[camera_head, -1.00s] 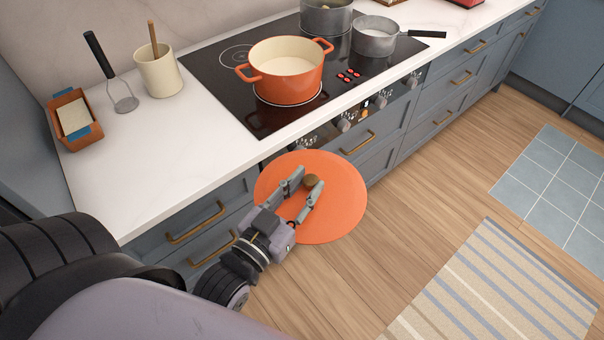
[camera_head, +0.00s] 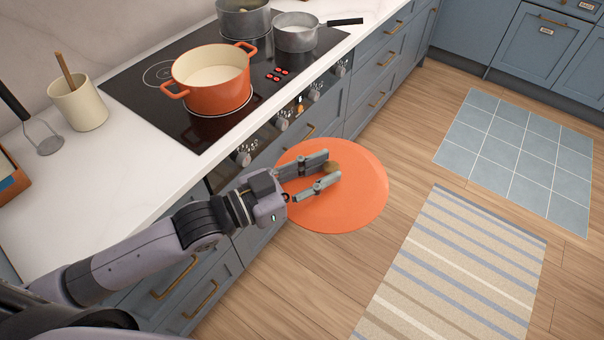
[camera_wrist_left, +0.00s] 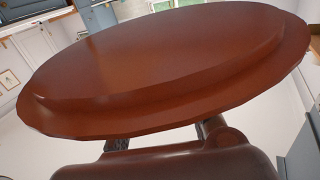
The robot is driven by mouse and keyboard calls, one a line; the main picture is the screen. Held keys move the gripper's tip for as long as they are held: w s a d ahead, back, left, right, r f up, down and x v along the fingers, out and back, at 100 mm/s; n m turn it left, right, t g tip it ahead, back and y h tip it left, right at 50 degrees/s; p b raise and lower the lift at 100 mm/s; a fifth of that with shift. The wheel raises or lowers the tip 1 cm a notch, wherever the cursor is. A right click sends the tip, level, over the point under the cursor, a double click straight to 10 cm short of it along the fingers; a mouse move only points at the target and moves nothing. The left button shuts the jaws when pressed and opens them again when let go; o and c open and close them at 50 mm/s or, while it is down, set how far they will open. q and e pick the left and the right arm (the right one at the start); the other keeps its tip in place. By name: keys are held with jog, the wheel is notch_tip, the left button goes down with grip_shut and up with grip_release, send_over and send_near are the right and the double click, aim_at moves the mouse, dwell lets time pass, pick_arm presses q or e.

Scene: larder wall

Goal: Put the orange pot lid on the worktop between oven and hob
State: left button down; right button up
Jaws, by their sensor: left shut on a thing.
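The orange pot lid (camera_head: 358,207) is a flat disc with a small brownish knob (camera_head: 331,167). My left gripper (camera_head: 326,174) is shut on the lid by its knob and holds it out in front of the drawers, over the floor. In the left wrist view the lid (camera_wrist_left: 160,62) fills most of the picture, with the fingers partly hidden behind it. The white worktop (camera_head: 150,185) runs along the left, with the black hob (camera_head: 150,102) set in it. I cannot make out an oven for sure. My right gripper is not in view.
The orange pot (camera_head: 222,92), open on top, stands on the hob with two grey pans (camera_head: 296,36) behind it. A cream utensil pot (camera_head: 80,106) and a masher (camera_head: 42,140) are at the left. The worktop in front of them is clear. A striped rug (camera_head: 455,270) lies on the floor.

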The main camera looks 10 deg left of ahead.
aim_at(344, 163)
pick_arm(q)
jog(key=shift+w+d+r+m+g+h, duration=0.3)
jog(key=shift+d+m+g+h, duration=0.15)
jog(key=shift+d+g, duration=0.2)
jog(key=shift+w+d+r+m+g+h, duration=0.15)
jog(key=shift+w+d+m+g+h, duration=0.2)
jog(key=shift+d+m+g, duration=0.2)
jog(key=shift+w+d+r+m+g+h, duration=0.25)
jog(key=shift+d+m+g+h, duration=0.15)
jog(key=shift+d+g, duration=0.25)
jog(key=shift+w+d+f, duration=0.1)
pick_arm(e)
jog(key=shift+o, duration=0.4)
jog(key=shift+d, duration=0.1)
